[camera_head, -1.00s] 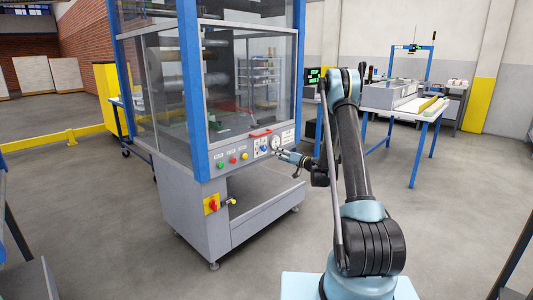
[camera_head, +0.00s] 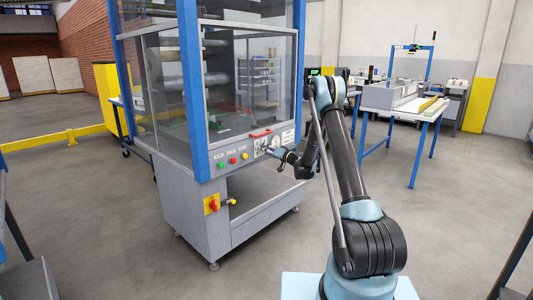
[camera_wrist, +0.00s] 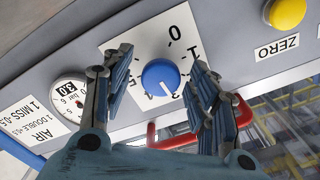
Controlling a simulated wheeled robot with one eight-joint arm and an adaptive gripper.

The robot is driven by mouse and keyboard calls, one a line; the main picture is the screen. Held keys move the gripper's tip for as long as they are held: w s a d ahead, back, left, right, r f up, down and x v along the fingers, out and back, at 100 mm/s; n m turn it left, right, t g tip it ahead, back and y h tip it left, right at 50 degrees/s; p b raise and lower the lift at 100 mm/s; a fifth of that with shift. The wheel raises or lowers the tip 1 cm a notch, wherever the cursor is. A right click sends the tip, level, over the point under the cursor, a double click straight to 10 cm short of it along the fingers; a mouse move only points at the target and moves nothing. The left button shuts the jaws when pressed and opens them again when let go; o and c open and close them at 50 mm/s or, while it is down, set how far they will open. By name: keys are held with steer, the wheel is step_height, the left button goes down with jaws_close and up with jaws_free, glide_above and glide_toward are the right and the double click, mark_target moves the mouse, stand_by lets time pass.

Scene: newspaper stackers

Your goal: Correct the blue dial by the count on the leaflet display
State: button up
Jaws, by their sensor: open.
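The blue dial (camera_wrist: 160,77) sits on a white numbered plate and shows upside down in the wrist view. Its pointer is too small to read surely. My gripper (camera_wrist: 161,70) is open, with one finger on each side of the dial; I cannot tell whether either finger touches it. In the head view my gripper (camera_head: 271,150) is at the right part of the machine's front panel and covers the dial there. A dark display (camera_head: 313,71) with a bit of green shows behind my arm, mostly hidden; its count cannot be read.
A pressure gauge (camera_wrist: 68,100) reading 3.0 and a yellow ZERO button (camera_wrist: 287,12) flank the dial. An air label (camera_wrist: 28,118) mentions miss and double. A red handle (camera_wrist: 165,134) is close to my fingers. A table (camera_head: 392,100) stands to the right; the floor between is clear.

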steer(key=c, duration=1.1)
steer(key=shift+o, duration=0.2)
steer(key=shift+m, duration=0.3)
steer(key=shift+d+m, duration=0.1)
steer(key=shift+m, duration=0.3)
steer(key=o, duration=1.1)
steer(key=shift+w, duration=0.1)
steer(key=shift+c, duration=0.2)
steer(key=v, duration=1.2)
